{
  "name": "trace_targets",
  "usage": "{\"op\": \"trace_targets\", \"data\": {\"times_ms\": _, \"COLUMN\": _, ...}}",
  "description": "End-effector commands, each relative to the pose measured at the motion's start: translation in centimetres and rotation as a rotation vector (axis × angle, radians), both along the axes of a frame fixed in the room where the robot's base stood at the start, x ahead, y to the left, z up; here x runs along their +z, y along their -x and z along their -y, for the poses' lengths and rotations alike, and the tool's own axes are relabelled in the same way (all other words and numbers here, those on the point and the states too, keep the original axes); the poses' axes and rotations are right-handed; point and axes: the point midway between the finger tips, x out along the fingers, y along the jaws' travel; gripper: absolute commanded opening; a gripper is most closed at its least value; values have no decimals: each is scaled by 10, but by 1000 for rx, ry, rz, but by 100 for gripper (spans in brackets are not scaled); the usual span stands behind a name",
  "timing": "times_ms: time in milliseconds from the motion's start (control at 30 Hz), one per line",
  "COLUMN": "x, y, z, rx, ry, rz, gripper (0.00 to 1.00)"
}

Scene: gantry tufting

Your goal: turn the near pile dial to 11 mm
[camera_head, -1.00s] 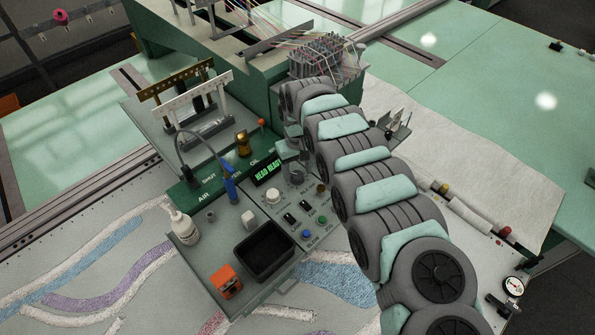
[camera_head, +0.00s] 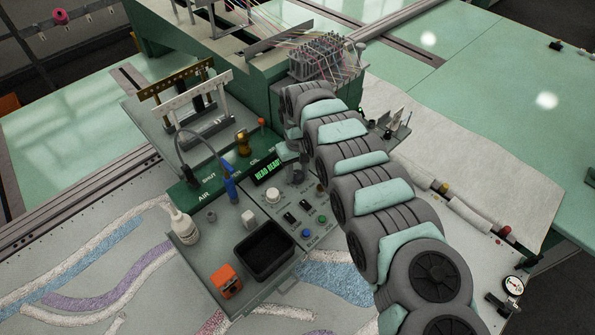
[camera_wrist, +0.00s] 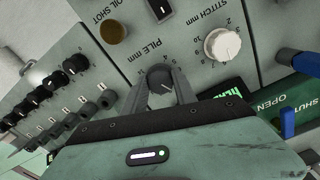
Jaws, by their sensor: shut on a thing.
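The pile dial (camera_wrist: 159,77) is a dark round knob beside the "PILE mm" label in the wrist view. My gripper (camera_wrist: 161,90) is shut on it, one finger on each side. The fingers and gripper body cover part of its scale, and I cannot read its setting. In the head view, my gripper (camera_head: 297,174) is down at the upper part of the control panel (camera_head: 268,216), and the dial is too small and covered to make out.
The white stitch dial (camera_wrist: 222,45) is close to the right of my gripper. A brown button (camera_wrist: 114,32) and a black switch (camera_wrist: 160,9) are near. A row of black knobs (camera_wrist: 55,80) stands at left. A black tray (camera_head: 264,251) and white bottle (camera_head: 183,225) sit on the panel.

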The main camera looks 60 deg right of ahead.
Motion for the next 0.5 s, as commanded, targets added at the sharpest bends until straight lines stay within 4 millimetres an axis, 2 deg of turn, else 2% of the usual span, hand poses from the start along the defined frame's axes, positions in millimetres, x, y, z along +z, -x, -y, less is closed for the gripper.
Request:
{"op": "trace_targets", "data": {"times_ms": 167, "x": 0, "y": 0, "z": 0, "rx": 0, "ry": 0, "rz": 0, "gripper": 0}}
{"op": "trace_targets", "data": {"times_ms": 500, "x": 0, "y": 0, "z": 0, "rx": -22, "ry": -1, "rz": -1, "gripper": 0}}
